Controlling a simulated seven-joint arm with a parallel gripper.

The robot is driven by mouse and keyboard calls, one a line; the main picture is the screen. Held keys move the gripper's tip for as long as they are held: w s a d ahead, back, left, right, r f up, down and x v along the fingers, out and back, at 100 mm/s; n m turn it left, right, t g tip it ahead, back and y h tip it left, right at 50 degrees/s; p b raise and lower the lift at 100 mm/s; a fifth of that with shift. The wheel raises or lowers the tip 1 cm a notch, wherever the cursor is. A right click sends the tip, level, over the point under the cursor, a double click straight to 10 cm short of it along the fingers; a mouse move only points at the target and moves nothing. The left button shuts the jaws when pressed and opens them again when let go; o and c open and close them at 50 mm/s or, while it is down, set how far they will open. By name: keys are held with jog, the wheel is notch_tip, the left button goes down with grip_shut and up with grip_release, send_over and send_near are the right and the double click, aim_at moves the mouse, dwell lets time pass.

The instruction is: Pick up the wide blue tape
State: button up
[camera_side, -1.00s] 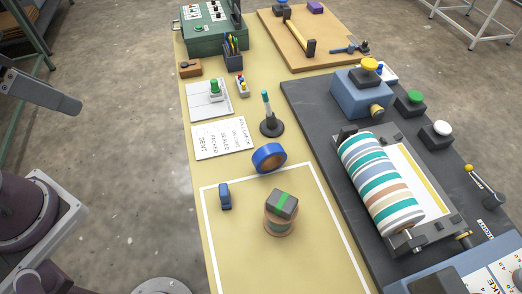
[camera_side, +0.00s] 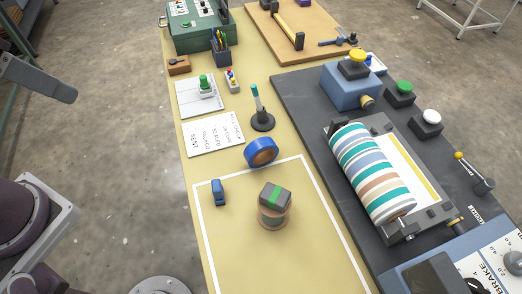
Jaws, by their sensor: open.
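The wide blue tape (camera_side: 261,151) is a blue roll near the middle of the yellow bench, at the top edge of the white-outlined area. It appears to rest tilted or on its edge, with its brown core showing. Nothing holds it. My gripper is not in view; only parts of my arm show at the left edge, well away from the tape.
A brown roll (camera_side: 271,221) with a grey-green block (camera_side: 275,195) on it and a small blue item (camera_side: 218,192) stand in the outlined area. The striped press roller (camera_side: 372,173) is at right.

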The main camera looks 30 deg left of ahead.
jog(key=w+d+m+g, duration=0.2)
jog(key=w+d, duration=0.2)
jog(key=w, duration=0.6)
jog(key=m+g, duration=0.3)
jog(key=m, duration=0.2)
send_over(261, 151)
jog(key=w, duration=0.2)
jog(key=f, duration=2.2)
jog(key=shift+s+a+f, duration=0.15)
jog(key=shift+a, duration=0.05)
notch_tip(261, 151, down, 8)
jog(key=shift+s+a+r, duration=0.1)
grip_shut()
